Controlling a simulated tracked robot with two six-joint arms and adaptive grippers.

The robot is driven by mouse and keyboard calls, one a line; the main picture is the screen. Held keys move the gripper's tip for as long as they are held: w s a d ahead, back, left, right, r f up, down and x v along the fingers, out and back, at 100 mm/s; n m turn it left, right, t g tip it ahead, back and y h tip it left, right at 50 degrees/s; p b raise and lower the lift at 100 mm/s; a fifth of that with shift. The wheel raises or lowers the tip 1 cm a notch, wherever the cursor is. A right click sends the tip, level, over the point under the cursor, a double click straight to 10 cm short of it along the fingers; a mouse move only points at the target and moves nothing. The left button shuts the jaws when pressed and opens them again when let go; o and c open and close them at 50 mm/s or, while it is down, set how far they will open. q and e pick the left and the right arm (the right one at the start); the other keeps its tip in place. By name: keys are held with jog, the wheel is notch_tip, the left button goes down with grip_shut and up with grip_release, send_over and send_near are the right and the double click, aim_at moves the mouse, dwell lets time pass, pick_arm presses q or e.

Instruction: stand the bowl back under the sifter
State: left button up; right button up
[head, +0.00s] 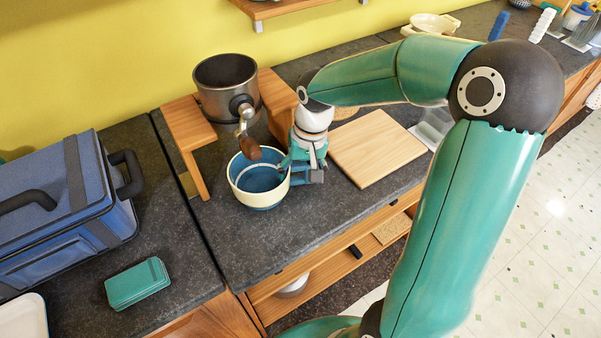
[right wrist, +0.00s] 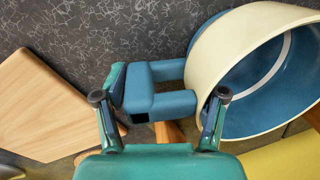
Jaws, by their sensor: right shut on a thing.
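The bowl (head: 240,192), cream outside and blue inside, is upright at the front of the dark counter. In the right wrist view the bowl (right wrist: 235,45) has a blue handle-like piece at its side. The sifter (head: 224,78), a dark metal drum with a wooden-knobbed crank, sits in a wooden stand (head: 186,125) behind the bowl. The bowl is in front of the stand, not beneath the drum. My right gripper (head: 302,165) is shut on the bowl at its right, handle side; its fingertips (right wrist: 160,98) show in the wrist view. I cannot tell whether the bowl touches the counter. My left gripper is out of view.
A wooden board (head: 375,150) lies right of my right gripper. The crank knob (head: 250,149) hangs close over the bowl's back rim. A blue case (head: 65,210) and a green box (head: 137,284) are on the left counter. The counter's front edge is close to the bowl.

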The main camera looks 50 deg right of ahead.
dwell(0.4)
jog(key=o, duration=1.9)
jog(key=shift+f, duration=0.1)
jog(key=shift+s+d+r+p, duration=0.1)
jog(key=shift+d+r+p, duration=0.05)
jog(key=shift+r+p, duration=1.05)
jog(key=shift+s+d+r+p, duration=0.15)
jog(key=shift+r+p, duration=0.65)
jog(key=shift+r, duration=0.65)
jog(key=shift+s+d+r+p, duration=0.1)
jog(key=shift+d+r+p, duration=0.05)
jog(key=shift+r+p, duration=1.05)
jog(key=shift+r, duration=0.2)
notch_tip(320, 180, up, 12)
jog(key=d, duration=0.1)
jog(key=shift+s+f, duration=0.2)
jog(key=shift+s, duration=0.2)
